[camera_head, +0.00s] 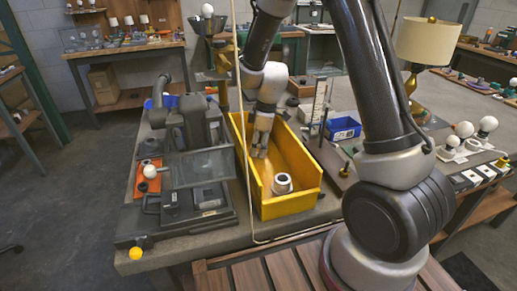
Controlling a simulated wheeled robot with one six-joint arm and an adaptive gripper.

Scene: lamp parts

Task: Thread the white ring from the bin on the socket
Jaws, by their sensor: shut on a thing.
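The yellow bin (308,199) stands on the bench in the middle of the view. A white round piece with a dark opening (282,184) sits upright on the bin floor near its front end. My gripper (259,152) points down into the bin, behind and left of that piece and apart from it. Its fingers are shut on a small pale thing, which I take to be a white ring; the fingers mostly hide it. I cannot tell which of the fittings around is the socket.
A dark machine (198,130) with a flat plate stands left of the bin. A blue bin (343,129) and an upright gauge board stand to the right. White bulbs on bases (487,126) line the right bench edge. A lamp with a cream shade (428,42) stands behind.

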